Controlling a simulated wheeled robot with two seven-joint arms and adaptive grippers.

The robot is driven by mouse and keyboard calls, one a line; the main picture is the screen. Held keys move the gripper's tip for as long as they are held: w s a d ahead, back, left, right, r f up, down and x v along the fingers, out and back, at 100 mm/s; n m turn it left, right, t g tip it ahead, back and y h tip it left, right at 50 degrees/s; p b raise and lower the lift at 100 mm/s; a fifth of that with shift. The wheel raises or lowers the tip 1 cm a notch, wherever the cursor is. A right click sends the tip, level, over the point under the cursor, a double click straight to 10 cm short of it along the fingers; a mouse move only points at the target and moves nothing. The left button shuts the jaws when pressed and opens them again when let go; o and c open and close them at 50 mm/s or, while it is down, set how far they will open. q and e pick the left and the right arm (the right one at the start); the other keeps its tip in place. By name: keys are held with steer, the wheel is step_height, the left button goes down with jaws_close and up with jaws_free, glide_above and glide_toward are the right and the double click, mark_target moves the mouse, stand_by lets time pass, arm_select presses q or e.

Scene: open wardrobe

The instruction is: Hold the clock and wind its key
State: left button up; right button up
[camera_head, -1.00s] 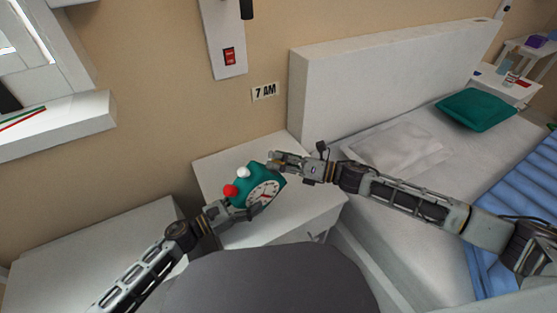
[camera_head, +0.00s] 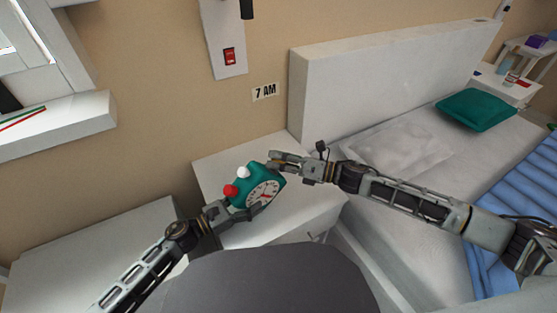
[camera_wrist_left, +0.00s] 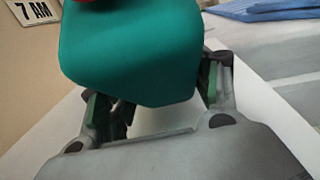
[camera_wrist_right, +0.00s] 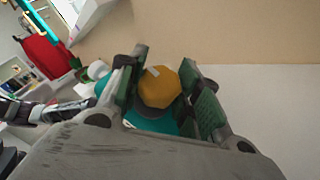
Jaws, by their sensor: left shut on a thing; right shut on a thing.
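The teal alarm clock (camera_head: 245,181), with a white dial and one red and one white bell, is tilted above the white nightstand. My left gripper (camera_head: 238,211) is shut on the clock's body from the lower left; the left wrist view shows the clock (camera_wrist_left: 130,55) between its fingers (camera_wrist_left: 160,105). My right gripper (camera_head: 274,162) is at the clock's upper right, behind the dial. The right wrist view shows the yellow winding key (camera_wrist_right: 160,85) between its fingers (camera_wrist_right: 165,90), which are shut on it. The key is hidden in the head view.
The white nightstand (camera_head: 300,211) lies under the clock. The bed's white headboard (camera_head: 380,75) and a pillow (camera_head: 397,149) are to the right. A "7 AM" sign (camera_head: 264,92) and a red switch (camera_head: 229,57) are on the wall.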

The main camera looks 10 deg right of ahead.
steer(key=shift+a+m+t+h, duration=0.1)
steer(key=shift+m+t+h, duration=0.6)
steer(key=shift+m+h, duration=0.45)
steer(key=shift+s+a+r+m+t+h, duration=0.1)
steer(key=shift+m+t+h, duration=0.1)
steer(key=shift+m+h, duration=0.5)
steer(key=shift+a+r+m+t+h, duration=0.1)
steer(key=shift+m+t+h, duration=0.1)
steer(key=shift+m+h, duration=0.45)
steer(key=shift+d+m+h, duration=0.2)
steer(key=shift+m+h, duration=1.3)
steer(key=shift+h, duration=0.2)
steer(key=shift+f+m+g+h, duration=0.1)
steer(key=shift+m+g+h, duration=0.4)
steer(key=shift+m+h, duration=0.65)
steer(key=m+g+h, duration=0.1)
steer(key=h, duration=0.1)
steer(key=m+g+h, duration=0.1)
steer(key=m+h, duration=0.1)
steer(key=shift+w+d+f+m+g+h, duration=0.1)
steer(key=shift+w+d+m+g+h, duration=0.1)
steer(key=shift+m+g+h, duration=1.45)
steer(key=shift+g+h, duration=0.1)
steer(key=shift+g, duration=0.35)
steer(key=shift+s, duration=0.1)
steer(key=o, duration=1)
